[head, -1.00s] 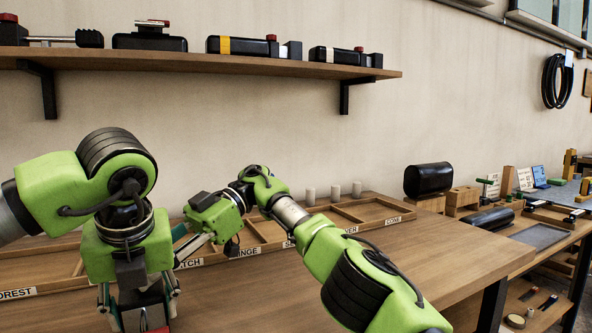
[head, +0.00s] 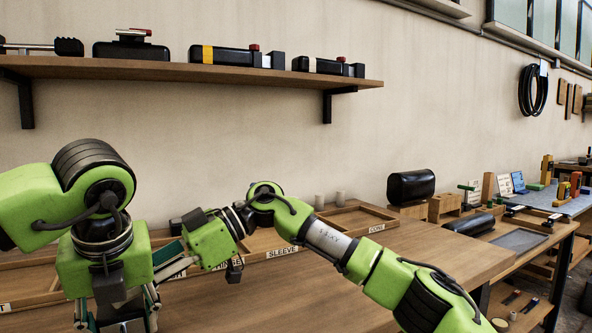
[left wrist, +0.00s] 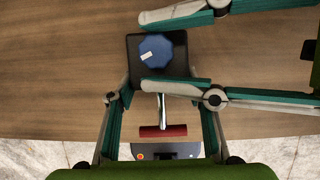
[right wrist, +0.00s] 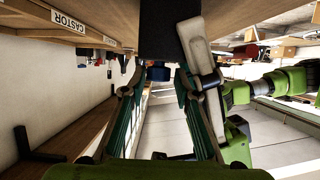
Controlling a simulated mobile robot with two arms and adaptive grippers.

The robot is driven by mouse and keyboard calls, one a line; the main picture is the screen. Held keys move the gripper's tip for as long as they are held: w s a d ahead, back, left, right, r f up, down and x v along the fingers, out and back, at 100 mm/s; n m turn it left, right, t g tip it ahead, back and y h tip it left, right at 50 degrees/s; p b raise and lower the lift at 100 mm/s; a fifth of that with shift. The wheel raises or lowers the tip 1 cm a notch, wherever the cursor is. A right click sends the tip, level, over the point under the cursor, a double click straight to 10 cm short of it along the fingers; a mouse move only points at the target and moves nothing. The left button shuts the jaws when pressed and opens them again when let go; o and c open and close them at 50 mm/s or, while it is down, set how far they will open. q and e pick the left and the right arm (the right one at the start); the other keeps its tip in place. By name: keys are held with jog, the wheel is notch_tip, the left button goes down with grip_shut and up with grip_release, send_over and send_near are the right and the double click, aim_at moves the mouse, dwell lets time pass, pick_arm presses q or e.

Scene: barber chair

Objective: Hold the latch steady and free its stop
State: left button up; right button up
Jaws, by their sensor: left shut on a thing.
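The latch has a black block (left wrist: 134,68), a metal shaft (left wrist: 162,106) and a red bar handle (left wrist: 163,131) in the left wrist view. A blue eight-sided piece on the block, seemingly its stop (left wrist: 156,54), carries a small white mark. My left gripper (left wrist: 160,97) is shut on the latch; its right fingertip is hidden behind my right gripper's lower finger. My right gripper (left wrist: 165,50) is open, its fingers on either side of the blue piece with visible gaps. The right wrist view shows the blue piece (right wrist: 158,73) between those fingers. The head view does not show the latch clearly.
A labelled wooden tray (head: 335,238) runs along the back of the bench (head: 420,262). A shelf (head: 200,72) with several black devices hangs above. The bench's front edge is close under the latch. Two pale cylinders (head: 340,198) stand behind the tray.

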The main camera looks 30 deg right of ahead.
jog(key=w+d+r+n+t+y, duration=0.25)
jog(key=d+r+t, duration=0.2)
jog(key=d, duration=0.25)
jog(key=w+d+r+n+t+y, duration=0.2)
jog(key=d+r+t+y, duration=0.1)
jog(key=d+r, duration=0.3)
jog(key=d+r+m+t+h, duration=0.1)
jog(key=d+r+t+h, duration=0.1)
jog(key=d+t, duration=0.5)
jog(key=s+d+r+m+t+h, duration=0.1)
jog(key=d+r+t+h, duration=0.1)
jog(key=d+t, duration=0.5)
jog(key=d+h, duration=0.1)
jog(key=d, duration=0.3)
jog(key=shift+d+r+h, duration=0.15)
jog(key=shift+d+h, duration=0.05)
jog(key=shift+h, duration=0.15)
jog(key=shift+o, duration=0.2)
jog(key=shift+m, duration=0.25)
